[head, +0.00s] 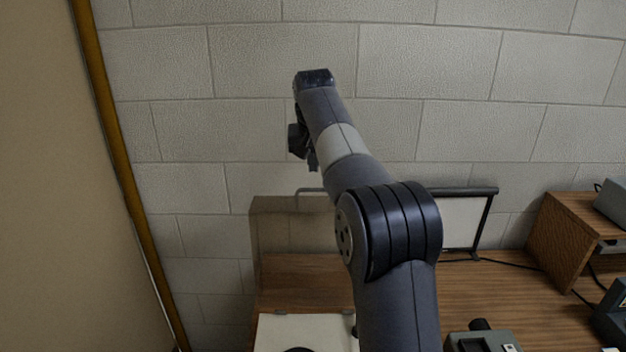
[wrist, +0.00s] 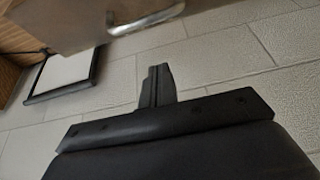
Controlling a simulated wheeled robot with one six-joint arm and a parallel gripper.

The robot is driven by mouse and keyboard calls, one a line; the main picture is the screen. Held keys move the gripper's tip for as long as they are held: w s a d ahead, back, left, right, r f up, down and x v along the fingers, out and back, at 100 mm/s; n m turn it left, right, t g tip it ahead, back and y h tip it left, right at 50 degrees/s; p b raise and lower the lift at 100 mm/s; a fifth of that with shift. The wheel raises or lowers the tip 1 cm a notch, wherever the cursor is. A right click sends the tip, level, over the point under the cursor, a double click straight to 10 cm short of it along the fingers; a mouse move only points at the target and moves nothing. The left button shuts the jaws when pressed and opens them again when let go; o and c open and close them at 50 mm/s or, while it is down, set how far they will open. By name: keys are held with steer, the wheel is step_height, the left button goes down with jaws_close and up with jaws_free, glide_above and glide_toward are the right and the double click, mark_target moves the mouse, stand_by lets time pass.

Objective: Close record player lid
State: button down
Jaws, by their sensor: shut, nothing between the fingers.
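The record player (head: 330,328) has a pale deck, cut off by the bottom edge of the head view, with part of a dark disc showing. Its see-through brownish lid (head: 275,225) stands open, upright at the back against the wall. A metal handle on the lid's top edge shows in the wrist view, with the lid (wrist: 80,25) across the top of that picture. My gripper (head: 313,168) is above the lid's top edge in the head view, partly hidden by my arm. In the wrist view my gripper (wrist: 157,72) is shut and empty, apart from the lid and handle.
A white panel in a black frame (head: 487,222) stands behind my arm, right of the lid. A wooden shelf (head: 565,235) with a grey device is at the right. A grey-green device (head: 480,341) sits at the bottom. A tan panel (head: 50,180) bounds the left.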

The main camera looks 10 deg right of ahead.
mark_target(314, 200)
steer(key=f, duration=0.2)
steer(key=shift+s+f, duration=0.4)
steer(key=shift+s+a+f, duration=0.1)
steer(key=shift+s+a, duration=0.05)
steer(key=shift+s, duration=0.3)
steer(key=shift+s+a+f, duration=0.1)
steer(key=shift+s, duration=0.35)
